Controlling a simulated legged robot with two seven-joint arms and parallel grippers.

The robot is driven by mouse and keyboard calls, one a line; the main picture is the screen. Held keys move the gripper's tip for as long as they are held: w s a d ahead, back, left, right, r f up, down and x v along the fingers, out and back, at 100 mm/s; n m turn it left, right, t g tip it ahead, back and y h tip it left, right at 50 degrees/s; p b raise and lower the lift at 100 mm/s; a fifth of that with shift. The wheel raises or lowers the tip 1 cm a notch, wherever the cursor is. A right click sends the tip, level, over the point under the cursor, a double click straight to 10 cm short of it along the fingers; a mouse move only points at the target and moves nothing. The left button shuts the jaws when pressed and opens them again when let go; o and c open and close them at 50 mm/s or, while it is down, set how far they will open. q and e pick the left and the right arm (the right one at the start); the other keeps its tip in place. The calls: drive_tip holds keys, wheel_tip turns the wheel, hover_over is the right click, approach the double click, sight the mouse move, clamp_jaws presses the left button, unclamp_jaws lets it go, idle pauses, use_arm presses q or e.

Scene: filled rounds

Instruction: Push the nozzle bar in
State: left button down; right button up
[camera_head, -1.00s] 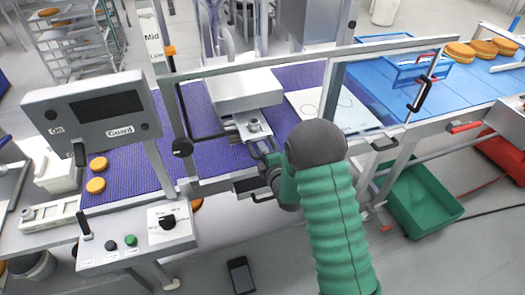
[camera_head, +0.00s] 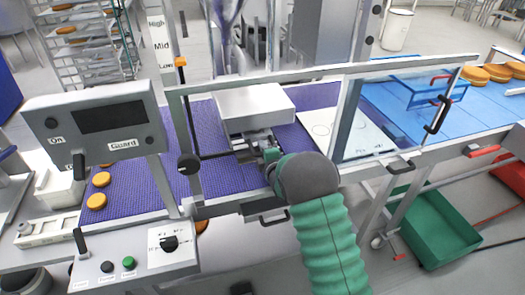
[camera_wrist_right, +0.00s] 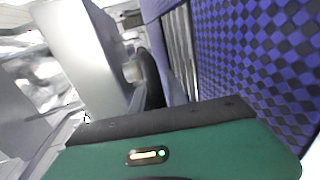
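The white filling head (camera_head: 255,103) sits over the purple belt. The grey nozzle bar assembly (camera_head: 250,146) shows at its front edge, low over the belt. My right gripper (camera_head: 264,157) reaches in from the lower right and is at the near side of this assembly, partly hidden by its own wrist. In the right wrist view, the white housing (camera_wrist_right: 85,55) fills the left and a round grey knob (camera_wrist_right: 131,71) lies just ahead of the gripper's green body. I cannot tell whether the fingers touch or hold anything. My left gripper is not in view.
A guard frame (camera_head: 320,73) stands around the belt, with a clear panel (camera_head: 365,120) at right. A control panel (camera_head: 135,255) and display box (camera_head: 95,122) stand left. Orange rounds (camera_head: 98,201) lie on the purple belt (camera_head: 135,165). A green crate (camera_head: 440,225) is lower right.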

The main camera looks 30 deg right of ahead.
drive_tip(key=shift+o, duration=1.4)
drive_tip(key=shift+w+d, duration=0.1)
drive_tip(key=b+v, duration=0.1)
drive_tip(key=v, duration=1.5)
drive_tip(key=shift+s, duration=0.45)
drive_tip(key=s+a+f+m+g+y, duration=0.1)
drive_tip(key=s+a+f+m+g, duration=0.1)
drive_tip(key=s+a+m+g, duration=0.2)
drive_tip(key=s+a+f+m+g+y+p, duration=0.1)
drive_tip(key=s+a+f+m+g, duration=0.2)
drive_tip(key=s+a+m, duration=0.3)
drive_tip(key=s+a+f+m+g+y, duration=0.1)
drive_tip(key=s+a+f+m+g, duration=0.2)
drive_tip(key=s, duration=0.6)
drive_tip(key=a+m+g, duration=0.2)
drive_tip(key=shift+a+y+p, duration=0.3)
drive_tip(key=shift+y+p, duration=0.1)
